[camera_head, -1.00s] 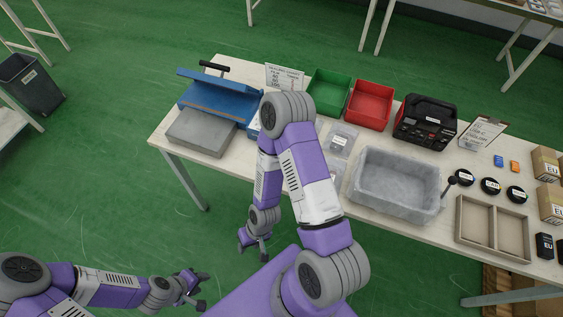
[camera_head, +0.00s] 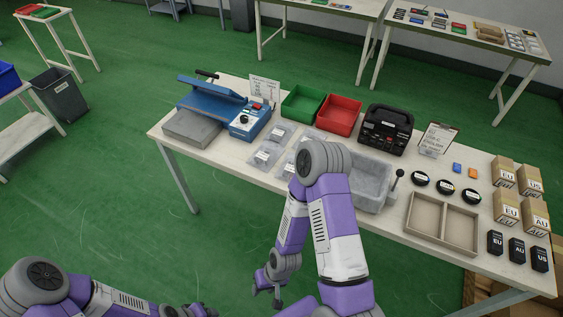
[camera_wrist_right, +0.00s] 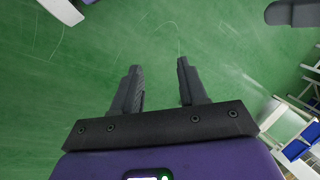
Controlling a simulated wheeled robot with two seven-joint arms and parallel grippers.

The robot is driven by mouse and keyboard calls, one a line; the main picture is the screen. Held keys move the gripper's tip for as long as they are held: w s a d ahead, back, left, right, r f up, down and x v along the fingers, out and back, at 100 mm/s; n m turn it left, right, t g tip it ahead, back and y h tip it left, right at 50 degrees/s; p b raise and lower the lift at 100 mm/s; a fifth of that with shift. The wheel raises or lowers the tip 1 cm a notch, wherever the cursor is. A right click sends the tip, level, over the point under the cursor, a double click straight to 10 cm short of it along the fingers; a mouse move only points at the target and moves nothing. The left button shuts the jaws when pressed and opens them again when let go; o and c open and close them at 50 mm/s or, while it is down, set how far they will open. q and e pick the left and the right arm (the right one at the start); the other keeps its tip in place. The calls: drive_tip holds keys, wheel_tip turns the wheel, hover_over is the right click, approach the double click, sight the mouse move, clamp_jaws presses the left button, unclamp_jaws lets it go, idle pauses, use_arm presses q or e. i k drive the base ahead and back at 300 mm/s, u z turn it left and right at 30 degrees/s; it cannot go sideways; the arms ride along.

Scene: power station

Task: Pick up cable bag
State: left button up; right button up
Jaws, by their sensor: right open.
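Several clear plastic bags with white labels, which look like the cable bags, lie flat on the table; one (camera_head: 267,153) is near its front edge, another (camera_head: 280,132) just behind it. More bags lie to their right, partly hidden by my right arm. My right gripper (camera_head: 270,289) hangs low in front of the table, apart from the bags. In the right wrist view, its two fingers (camera_wrist_right: 159,72) are apart with only green floor between them. My left gripper (camera_head: 188,311) is at the bottom edge, mostly cut off.
A blue sealing machine (camera_head: 250,122) stands left of the bags. Green (camera_head: 303,105) and red (camera_head: 338,116) bins stand behind them. A grey tub (camera_head: 372,180), black case (camera_head: 386,130) and divided wooden tray (camera_head: 441,222) are to the right. The floor before the table is open.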

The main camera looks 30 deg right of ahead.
sight(269, 153)
drive_tip(key=z, duration=0.8)
drive_tip(key=i, duration=1)
drive_tip(key=k, duration=1)
drive_tip(key=u, duration=1.05)
drive_tip(key=i, duration=0.65)
drive_tip(key=z, duration=1)
drive_tip(key=i, duration=0.5)
drive_tip(key=u, duration=0.05)
